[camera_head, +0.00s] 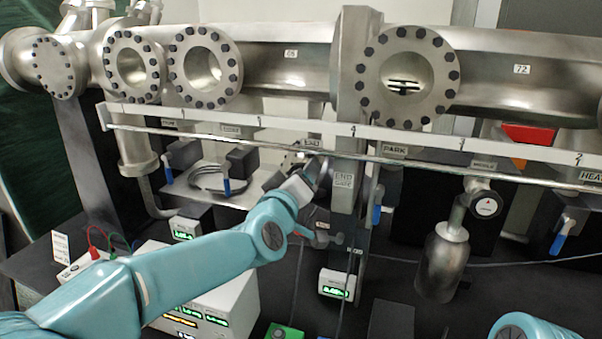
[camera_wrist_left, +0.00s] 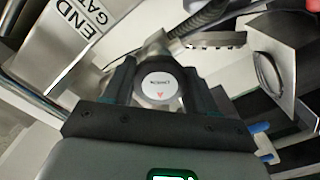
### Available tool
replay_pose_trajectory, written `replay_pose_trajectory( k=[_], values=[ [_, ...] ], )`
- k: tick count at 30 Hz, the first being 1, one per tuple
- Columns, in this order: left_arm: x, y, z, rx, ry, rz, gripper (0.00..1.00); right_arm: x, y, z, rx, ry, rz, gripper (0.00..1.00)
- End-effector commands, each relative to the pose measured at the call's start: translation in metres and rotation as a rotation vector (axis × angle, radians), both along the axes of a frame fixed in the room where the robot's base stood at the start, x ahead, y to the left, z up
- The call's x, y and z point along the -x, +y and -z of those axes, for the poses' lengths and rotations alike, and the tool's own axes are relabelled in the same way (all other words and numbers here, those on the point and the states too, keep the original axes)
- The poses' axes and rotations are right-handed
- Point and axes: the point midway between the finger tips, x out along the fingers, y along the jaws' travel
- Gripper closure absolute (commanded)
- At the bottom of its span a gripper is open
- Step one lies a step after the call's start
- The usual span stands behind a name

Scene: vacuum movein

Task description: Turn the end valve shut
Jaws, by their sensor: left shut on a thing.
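The end valve shows in the wrist view as a round white-faced knob (camera_wrist_left: 158,86) with a small red mark, on a metal body. My left gripper (camera_wrist_left: 160,75) has its two dark fingers on either side of this knob and is shut on it. In the head view my left gripper (camera_head: 318,177) reaches in beneath the small END label (camera_head: 312,142), left of the END GATE plate (camera_head: 343,181). There the gripper and wrist hide most of the valve. My right gripper is out of view.
A MIDDLE valve (camera_head: 486,207) with a similar round cap hangs at the right above a metal cylinder (camera_head: 443,262). A long ruled rail (camera_head: 400,133) crosses in front of the flanged steel tube (camera_head: 280,60). Blue-handled valves and a green-lit display (camera_head: 336,285) are nearby.

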Motion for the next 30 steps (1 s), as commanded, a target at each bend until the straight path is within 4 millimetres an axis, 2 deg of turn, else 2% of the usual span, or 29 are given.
replay_pose_trajectory(
  k=[18, 30],
  values=[
    [0.000, 0.001, -0.002, -0.553, -0.182, -0.001, 0.73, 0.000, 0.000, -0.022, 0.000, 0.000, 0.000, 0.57],
    [-0.001, 0.001, -0.001, -0.824, -0.268, -0.002, 0.73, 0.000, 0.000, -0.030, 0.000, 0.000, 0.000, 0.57]
  ],
)
